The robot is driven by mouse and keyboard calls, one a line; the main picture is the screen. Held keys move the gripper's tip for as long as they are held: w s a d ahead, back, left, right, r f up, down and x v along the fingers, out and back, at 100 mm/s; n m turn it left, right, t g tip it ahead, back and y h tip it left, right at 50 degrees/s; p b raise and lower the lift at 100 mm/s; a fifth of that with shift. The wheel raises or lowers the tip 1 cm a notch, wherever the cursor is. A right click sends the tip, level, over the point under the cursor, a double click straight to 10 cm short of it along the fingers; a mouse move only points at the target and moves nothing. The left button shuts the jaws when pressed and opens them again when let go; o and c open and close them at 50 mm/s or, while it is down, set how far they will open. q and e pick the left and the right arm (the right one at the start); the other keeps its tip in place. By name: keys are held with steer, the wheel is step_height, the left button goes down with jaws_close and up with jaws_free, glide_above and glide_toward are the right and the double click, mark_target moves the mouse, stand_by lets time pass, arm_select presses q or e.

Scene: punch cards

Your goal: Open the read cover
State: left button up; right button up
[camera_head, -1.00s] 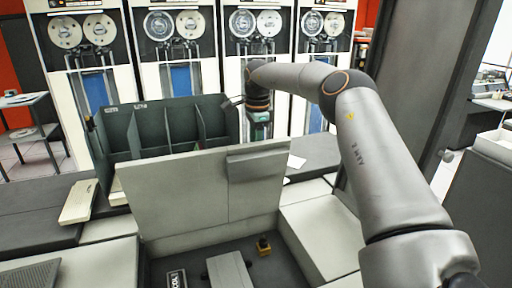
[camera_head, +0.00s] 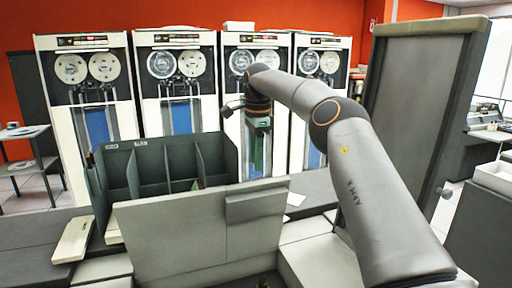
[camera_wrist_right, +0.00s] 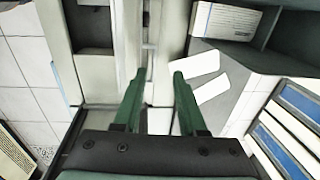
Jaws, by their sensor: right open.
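A broad light grey panel (camera_head: 195,240) stands raised and leaning in the middle of the machine in the head view. A tall dark grey panel with a pale edge (camera_head: 420,110) stands upright at the right. I cannot tell which one is the read cover. My right gripper (camera_head: 257,150) hangs behind the raised panel, right of the dark green compartments. In the right wrist view its two green fingers (camera_wrist_right: 158,75) are apart with nothing between them, above pale machine surfaces. They appear clear of any cover. My left gripper is not in view.
Dark green compartments (camera_head: 165,165) stand behind the raised panel, with a pale block (camera_head: 73,238) at their left. White cards (camera_wrist_right: 205,62) lie right of my fingers in the wrist view. Tape cabinets (camera_head: 180,90) line the back.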

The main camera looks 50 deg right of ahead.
steer(key=shift+s+a+r, duration=0.15)
steer(key=shift+r, duration=1.7)
